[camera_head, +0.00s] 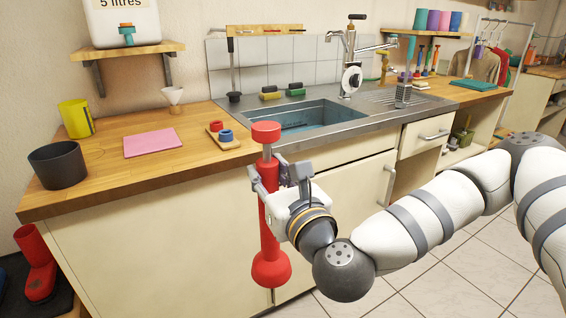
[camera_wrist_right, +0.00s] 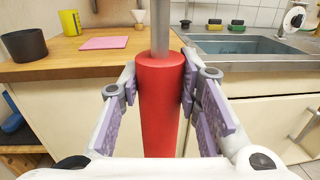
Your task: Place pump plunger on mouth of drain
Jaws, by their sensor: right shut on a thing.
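A red pump plunger (camera_head: 267,215) with a grey rod, a round red top knob and a flared red bottom is held upright in front of the counter. My right gripper (camera_head: 266,180) is shut on its red body. In the right wrist view the plunger (camera_wrist_right: 161,105) stands between the two purple-padded fingers of my right gripper (camera_wrist_right: 160,90). The steel sink (camera_head: 305,117) is behind it in the counter, with the plunger's lower end below the counter top. The drain mouth is hidden by the sink's front rim. My left gripper is not in view.
The wooden counter holds a dark pot (camera_head: 57,165), yellow cup (camera_head: 76,118), pink cloth (camera_head: 152,143), white funnel (camera_head: 172,97) and small tray (camera_head: 222,140). A faucet (camera_head: 349,50) rises behind the sink. Sponges (camera_head: 270,93) lie on the back rim.

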